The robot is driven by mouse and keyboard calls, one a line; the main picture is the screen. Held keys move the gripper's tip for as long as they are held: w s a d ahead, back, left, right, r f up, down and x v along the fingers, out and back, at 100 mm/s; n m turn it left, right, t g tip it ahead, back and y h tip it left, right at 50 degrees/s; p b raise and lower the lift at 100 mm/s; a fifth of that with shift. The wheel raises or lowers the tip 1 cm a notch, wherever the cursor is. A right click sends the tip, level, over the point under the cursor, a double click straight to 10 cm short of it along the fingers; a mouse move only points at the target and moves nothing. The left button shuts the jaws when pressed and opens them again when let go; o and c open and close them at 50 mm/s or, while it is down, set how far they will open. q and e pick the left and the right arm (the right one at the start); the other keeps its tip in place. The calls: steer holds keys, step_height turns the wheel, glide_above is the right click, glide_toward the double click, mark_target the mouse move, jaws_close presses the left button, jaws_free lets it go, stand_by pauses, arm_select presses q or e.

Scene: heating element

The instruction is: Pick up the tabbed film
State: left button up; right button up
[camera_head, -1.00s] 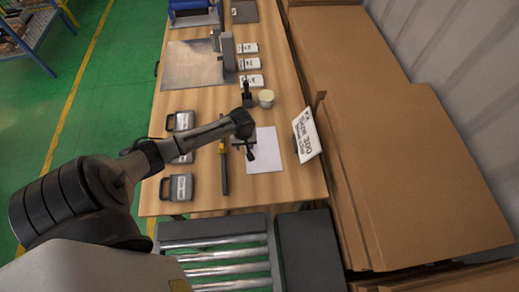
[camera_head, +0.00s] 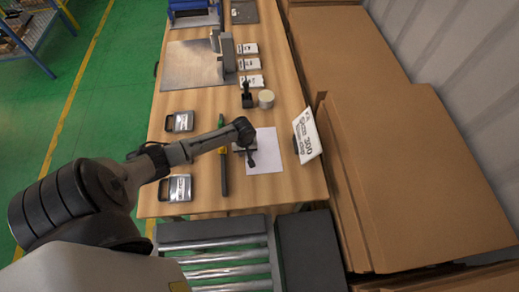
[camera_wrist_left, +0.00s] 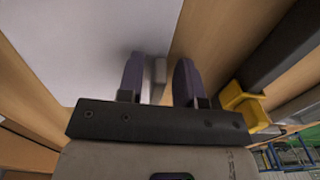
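The tabbed film appears to be the white sheet (camera_head: 265,158), lying flat on the wooden table; its left part is covered by my gripper. In the left wrist view the pale sheet (camera_wrist_left: 90,35) fills the upper left, and a small light grey tab-like piece (camera_wrist_left: 158,75) shows between my fingers. My left gripper (camera_head: 249,157) is over the sheet's left side. In the wrist view its two dark fingers (camera_wrist_left: 160,72) stand apart, with gaps beside the piece. Whether they touch the sheet cannot be told. My right gripper is not in view.
A black and yellow tool (camera_head: 224,175) lies left of the sheet. Grey cases (camera_head: 177,188) stand along the left edge. A tilted white sign (camera_head: 307,136) is at right, a round pale container (camera_head: 266,99) behind. A roller conveyor (camera_head: 215,255) is in front, cardboard (camera_head: 410,180) at right.

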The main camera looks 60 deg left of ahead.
arm_select(q)
jaws_close()
